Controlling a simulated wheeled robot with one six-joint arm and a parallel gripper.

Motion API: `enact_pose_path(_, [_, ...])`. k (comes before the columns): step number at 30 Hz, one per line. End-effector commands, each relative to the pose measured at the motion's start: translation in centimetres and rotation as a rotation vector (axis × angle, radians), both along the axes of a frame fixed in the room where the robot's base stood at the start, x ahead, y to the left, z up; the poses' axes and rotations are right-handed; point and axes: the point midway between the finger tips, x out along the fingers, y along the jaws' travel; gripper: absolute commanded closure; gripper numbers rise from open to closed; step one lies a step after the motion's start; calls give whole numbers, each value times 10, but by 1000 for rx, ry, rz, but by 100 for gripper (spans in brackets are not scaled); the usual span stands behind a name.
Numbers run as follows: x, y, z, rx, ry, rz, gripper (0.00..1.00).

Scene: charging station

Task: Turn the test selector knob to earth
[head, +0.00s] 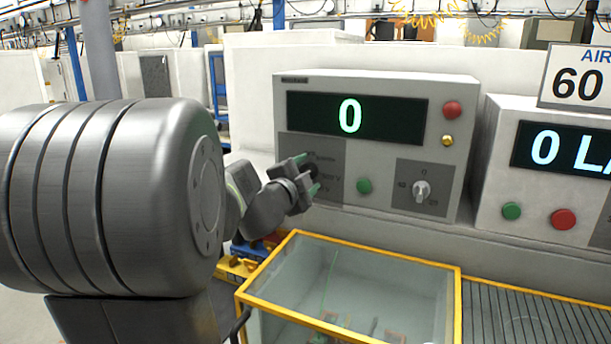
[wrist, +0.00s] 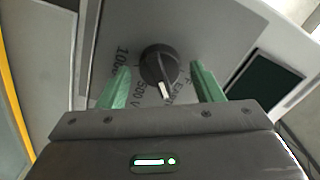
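The test selector knob (wrist: 158,64) is round and black with a white pointer, on a grey panel of the tester box (head: 462,95). In the wrist view its pointer is toward the lower edge, slightly right, near the 500 V marking and left of the partly covered EARTH label. The 1000 marking is at left. My gripper (head: 307,174) is in front of this panel and hides much of it in the head view. In the wrist view my gripper (wrist: 161,84) is open, with one green finger on each side of the knob and visible gaps between.
The tester has a display (head: 350,117) reading 0, a green button (head: 364,186), a red button (head: 452,110) and a second, grey knob (head: 421,191). A yellow-framed clear case (head: 350,262) stands below. Another display unit (head: 500,165) is at right.

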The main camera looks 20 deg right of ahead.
Motion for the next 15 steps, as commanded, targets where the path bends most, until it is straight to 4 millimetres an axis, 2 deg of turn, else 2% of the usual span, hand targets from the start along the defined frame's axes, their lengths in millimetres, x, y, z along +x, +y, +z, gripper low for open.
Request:
enact_pose_path(10, [-1, 2, 0, -1, -1, 0, 37])
enact_pose_path(15, [-13, 16, 1, 0, -3, 1, 37])
